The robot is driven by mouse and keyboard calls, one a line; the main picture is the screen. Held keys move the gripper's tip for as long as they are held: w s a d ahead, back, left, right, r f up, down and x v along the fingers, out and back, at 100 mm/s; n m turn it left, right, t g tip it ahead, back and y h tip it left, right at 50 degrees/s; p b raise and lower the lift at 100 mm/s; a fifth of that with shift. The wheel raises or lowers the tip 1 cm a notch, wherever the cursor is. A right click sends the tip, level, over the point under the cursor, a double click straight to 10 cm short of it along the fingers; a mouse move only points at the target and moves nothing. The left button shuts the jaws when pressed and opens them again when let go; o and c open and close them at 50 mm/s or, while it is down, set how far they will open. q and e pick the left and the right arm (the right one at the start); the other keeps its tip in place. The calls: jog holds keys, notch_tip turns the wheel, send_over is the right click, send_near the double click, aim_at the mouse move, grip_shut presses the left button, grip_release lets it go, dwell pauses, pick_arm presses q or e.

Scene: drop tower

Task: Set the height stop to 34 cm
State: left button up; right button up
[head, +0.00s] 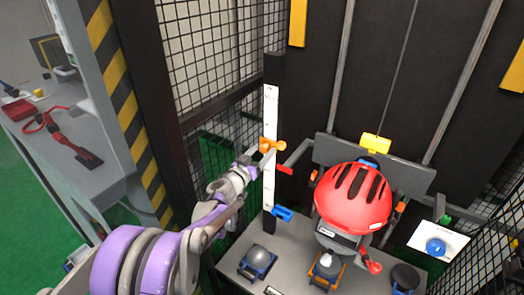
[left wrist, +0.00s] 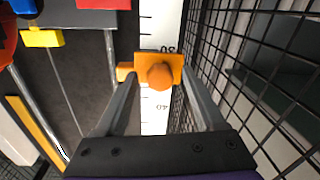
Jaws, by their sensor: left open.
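The height stop is an orange block with a knob (head: 269,146) on the white scale (head: 268,185) of a dark upright post. In the left wrist view the orange stop (left wrist: 160,74) covers part of the scale (left wrist: 154,122), between the printed 30 and 40. Finer marks beside it are too small to read exactly. My left gripper (head: 250,160) is at the stop, and its open fingers (left wrist: 158,84) lie on either side of the orange knob. I cannot tell whether they touch it. My right gripper is not in view.
A red helmet (head: 353,197) hangs on the carriage before a grey crossbar (head: 400,176), with a yellow block (head: 376,143) above. A blue clamp (head: 283,213) sits low on the post. Wire mesh (head: 215,130) stands close by. A side bench (head: 75,150) is at the left.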

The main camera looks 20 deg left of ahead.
pick_arm(q)
grip_shut()
dwell(0.4)
dwell(1.1)
